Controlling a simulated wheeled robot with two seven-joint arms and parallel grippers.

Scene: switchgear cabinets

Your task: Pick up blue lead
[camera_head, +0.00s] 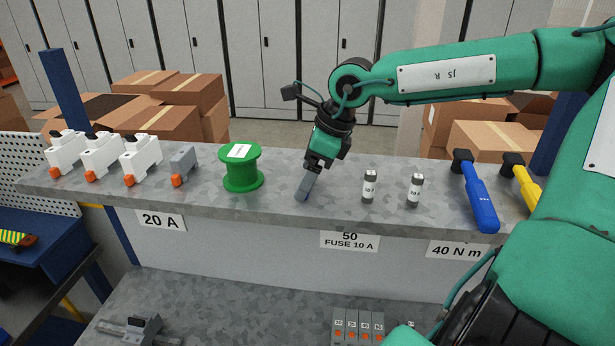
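I cannot make out a blue lead for certain in the head view. A small bright blue patch (4,336) shows at the bottom left edge, cut off by the frame, and I cannot tell what it is. My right gripper (304,189) points down at the grey upper shelf (215,203), between the green spool and the small fuses. Its fingers show as one narrow grey shape, so I cannot tell whether it is open or shut. My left gripper is not in view.
A yellow-green striped item (14,238) lies on the blue bench (50,262) at left. Boxes stand behind.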

